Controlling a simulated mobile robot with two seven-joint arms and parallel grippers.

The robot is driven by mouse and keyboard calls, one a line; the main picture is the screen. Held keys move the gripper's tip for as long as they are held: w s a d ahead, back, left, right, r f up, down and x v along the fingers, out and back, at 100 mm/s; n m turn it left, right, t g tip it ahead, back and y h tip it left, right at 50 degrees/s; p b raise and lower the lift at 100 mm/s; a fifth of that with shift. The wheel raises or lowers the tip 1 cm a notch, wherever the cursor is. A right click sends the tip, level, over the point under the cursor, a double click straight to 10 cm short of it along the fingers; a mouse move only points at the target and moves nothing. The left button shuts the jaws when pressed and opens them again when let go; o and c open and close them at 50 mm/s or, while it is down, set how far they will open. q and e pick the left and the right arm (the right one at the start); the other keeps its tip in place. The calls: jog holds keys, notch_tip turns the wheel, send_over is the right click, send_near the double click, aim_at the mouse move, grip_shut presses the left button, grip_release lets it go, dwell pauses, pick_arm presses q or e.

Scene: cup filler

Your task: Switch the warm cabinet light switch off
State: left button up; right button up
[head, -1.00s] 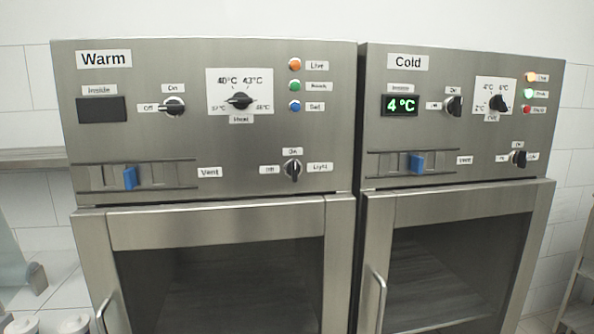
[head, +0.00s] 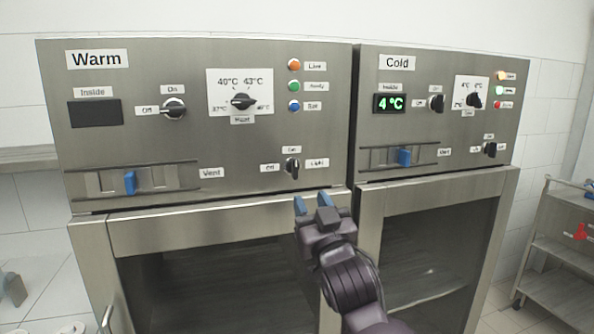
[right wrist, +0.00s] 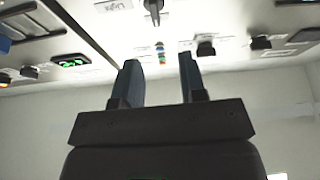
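The warm cabinet (head: 215,150) fills the left of the head view. Its light switch (head: 292,168), a small black knob, stands upright, in line with the On label above it; the Off label (head: 269,168) is to its left. The knob also shows at the top of the right wrist view (right wrist: 153,10). My right gripper (head: 312,203) is just below and right of the knob, apart from it. Its two blue fingers are open with nothing between them, as the right wrist view (right wrist: 158,64) also shows. My left gripper is not in view.
A power knob (head: 173,108), heat dial (head: 242,102) and blue vent slider (head: 130,182) share the warm panel. The cold cabinet (head: 440,130) with its own knobs stands close on the right. A metal cart (head: 560,240) is at the far right.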

aim_at(296, 170)
jog(key=shift+m+h, duration=0.4)
jog(key=shift+m, duration=0.2)
jog(key=p+x, duration=0.1)
jog(key=x, duration=0.4)
jog(key=p+x, duration=0.1)
jog(key=x, duration=0.4)
jog(key=shift+w+f, duration=0.1)
jog(key=shift+w, duration=0.25)
jog(key=shift+c, duration=0.4)
grip_shut()
